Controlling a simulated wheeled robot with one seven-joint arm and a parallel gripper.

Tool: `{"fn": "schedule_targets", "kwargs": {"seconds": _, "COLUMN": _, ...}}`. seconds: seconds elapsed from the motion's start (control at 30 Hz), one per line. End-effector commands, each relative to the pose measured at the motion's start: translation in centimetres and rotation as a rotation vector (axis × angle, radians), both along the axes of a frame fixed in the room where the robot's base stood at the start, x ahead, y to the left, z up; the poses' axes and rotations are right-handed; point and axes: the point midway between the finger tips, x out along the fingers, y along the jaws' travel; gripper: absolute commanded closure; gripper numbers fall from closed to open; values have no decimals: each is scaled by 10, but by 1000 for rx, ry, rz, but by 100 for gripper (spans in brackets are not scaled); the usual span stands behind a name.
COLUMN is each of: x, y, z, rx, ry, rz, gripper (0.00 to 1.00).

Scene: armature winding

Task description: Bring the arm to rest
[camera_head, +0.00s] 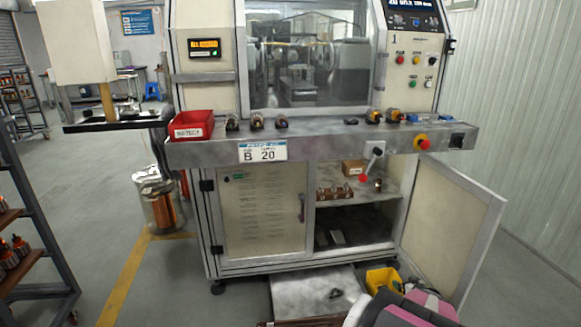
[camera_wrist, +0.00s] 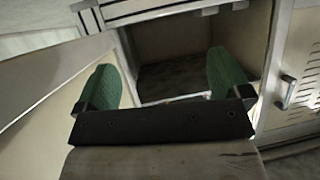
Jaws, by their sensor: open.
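My arm shows in the head view as pink and grey links (camera_head: 410,310) at the bottom edge, low in front of the machine cabinet's open right side. My gripper (camera_wrist: 164,82) shows in the wrist view with its two green fingers wide apart. Nothing is between them. The wrist view looks turned over compared with the head view. The fingers point toward the open cabinet compartment (camera_wrist: 188,48), with an open door (camera_wrist: 45,85) at left and a closed door with a handle (camera_wrist: 298,75) at right. I cannot make out the fingers in the head view.
The machine's front ledge (camera_head: 330,138) holds a red bin (camera_head: 191,125) and several small armatures. The open cabinet door (camera_head: 452,220) stands out at right. A yellow bin (camera_head: 383,279) and a pulled-out tray (camera_head: 305,292) are low in front. A rack stands at left.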

Motion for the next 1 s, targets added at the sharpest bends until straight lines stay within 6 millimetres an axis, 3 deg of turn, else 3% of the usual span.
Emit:
{"fn": "schedule_targets", "kwargs": {"seconds": 0.2, "x": 22, "y": 104, "z": 65, "rx": 111, "ry": 142, "rz": 173, "gripper": 5}}
{"fn": "schedule_targets", "kwargs": {"seconds": 0.47, "x": 20, "y": 225, "z": 131, "rx": 195, "ry": 423, "rz": 319, "gripper": 5}}
{"fn": "schedule_targets", "kwargs": {"seconds": 0.7, "x": -8, "y": 318, "z": 185, "rx": 181, "ry": 712, "rz": 338, "gripper": 5}}
{"fn": "schedule_targets", "kwargs": {"seconds": 1.0, "x": -62, "y": 399, "z": 249, "rx": 50, "ry": 1016, "rz": 188, "gripper": 5}}
